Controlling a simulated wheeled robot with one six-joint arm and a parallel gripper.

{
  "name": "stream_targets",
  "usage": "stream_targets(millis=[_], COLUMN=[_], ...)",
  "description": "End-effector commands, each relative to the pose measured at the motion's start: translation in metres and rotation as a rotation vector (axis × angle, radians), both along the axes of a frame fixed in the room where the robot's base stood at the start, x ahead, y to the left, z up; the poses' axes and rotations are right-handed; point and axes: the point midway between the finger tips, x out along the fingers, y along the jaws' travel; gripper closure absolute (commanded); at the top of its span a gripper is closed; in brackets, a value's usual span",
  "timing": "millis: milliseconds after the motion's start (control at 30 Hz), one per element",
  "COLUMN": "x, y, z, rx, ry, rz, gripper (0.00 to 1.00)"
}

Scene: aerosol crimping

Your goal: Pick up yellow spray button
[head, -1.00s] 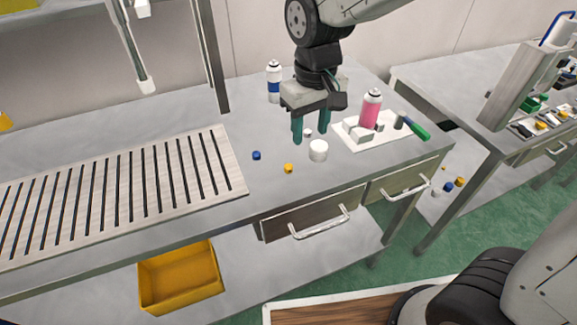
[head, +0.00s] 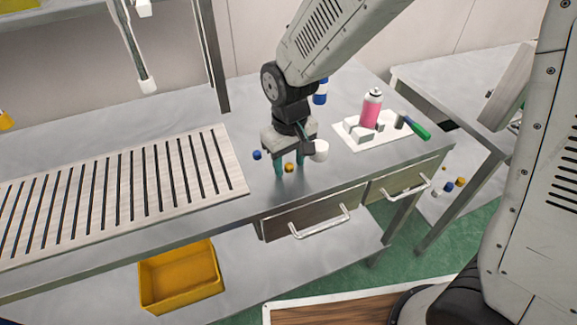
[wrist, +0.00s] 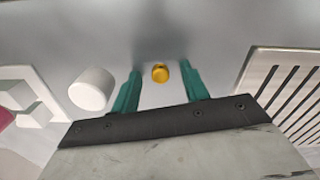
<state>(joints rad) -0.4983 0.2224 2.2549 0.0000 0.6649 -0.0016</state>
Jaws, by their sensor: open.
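The yellow spray button (head: 289,167) is a small round piece on the grey table, near its front edge. In the wrist view the yellow spray button (wrist: 159,73) lies between the tips of the two green fingers, with a gap on each side. My gripper (head: 288,170) is open and points down over the button. In the wrist view my gripper (wrist: 160,75) holds nothing. I cannot tell exactly how high the fingertips are above the table.
A white cap (head: 320,150) stands close to the right of my gripper. A blue button (head: 257,155) lies to the left. A slotted board (head: 120,195) is further left. A pink can (head: 371,108) stands on a white holder (head: 387,141) at right.

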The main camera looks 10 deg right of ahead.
Motion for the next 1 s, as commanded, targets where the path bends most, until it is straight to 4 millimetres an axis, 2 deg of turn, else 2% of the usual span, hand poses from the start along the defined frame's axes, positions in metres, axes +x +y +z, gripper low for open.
stream_targets(millis=[100,133,200,300,733,1000], x=[0.000,0.000,0.000,0.000,0.000,0.001], y=[0.000,0.000,0.000,0.000,0.000,-0.001], z=[0.000,0.000,0.000,0.001,0.002,0.019], rx=[0.000,0.000,0.000,0.000,0.000,0.001], ry=[0.000,0.000,0.000,0.000,-0.001,-0.003], rz=[0.000,0.000,0.000,0.000,0.000,-0.002], gripper=[0.55,0.58,0.77,1.00,1.00,1.00])
